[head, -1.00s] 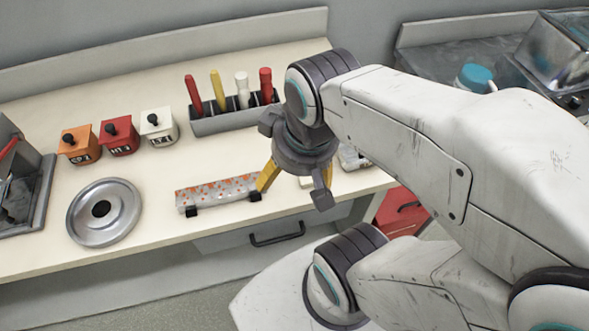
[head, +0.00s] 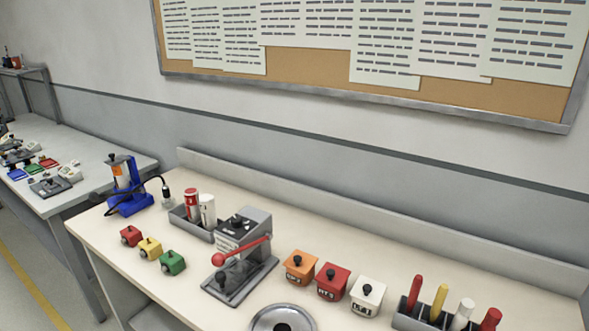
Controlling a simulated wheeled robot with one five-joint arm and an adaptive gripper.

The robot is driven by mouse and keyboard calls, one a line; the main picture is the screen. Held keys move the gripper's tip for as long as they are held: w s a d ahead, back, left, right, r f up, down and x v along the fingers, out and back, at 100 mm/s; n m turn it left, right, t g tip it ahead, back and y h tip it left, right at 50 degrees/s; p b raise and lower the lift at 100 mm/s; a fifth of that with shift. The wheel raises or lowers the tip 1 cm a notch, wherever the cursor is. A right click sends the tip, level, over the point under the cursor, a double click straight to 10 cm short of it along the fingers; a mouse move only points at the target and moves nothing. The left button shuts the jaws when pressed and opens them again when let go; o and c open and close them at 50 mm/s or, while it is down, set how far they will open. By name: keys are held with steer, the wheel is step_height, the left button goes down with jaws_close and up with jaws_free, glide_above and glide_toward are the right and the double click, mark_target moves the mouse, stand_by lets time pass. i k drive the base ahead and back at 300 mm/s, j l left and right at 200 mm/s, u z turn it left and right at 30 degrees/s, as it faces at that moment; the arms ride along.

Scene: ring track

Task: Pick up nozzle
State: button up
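No part is clearly recognisable as the nozzle. A blue device with a metal canister (head: 124,178) stands at the left end of the cream bench (head: 235,305). A black cable runs from it to a small dark-tipped piece (head: 166,193) on its right, which may be the nozzle, but it is too small to tell. This piece appears upright over a small pale base. My gripper is outside the view.
Red, yellow and green blocks (head: 150,247) lie in front of a grey holder (head: 187,222) with red and white cylinders. A red-levered press (head: 240,262), knobbed boxes (head: 333,282), a round metal dish (head: 283,319) and a rack (head: 425,318) follow rightward. Another bench (head: 80,150) stands left.

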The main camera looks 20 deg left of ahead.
mark_target(164, 189)
steer(key=u, duration=1.65)
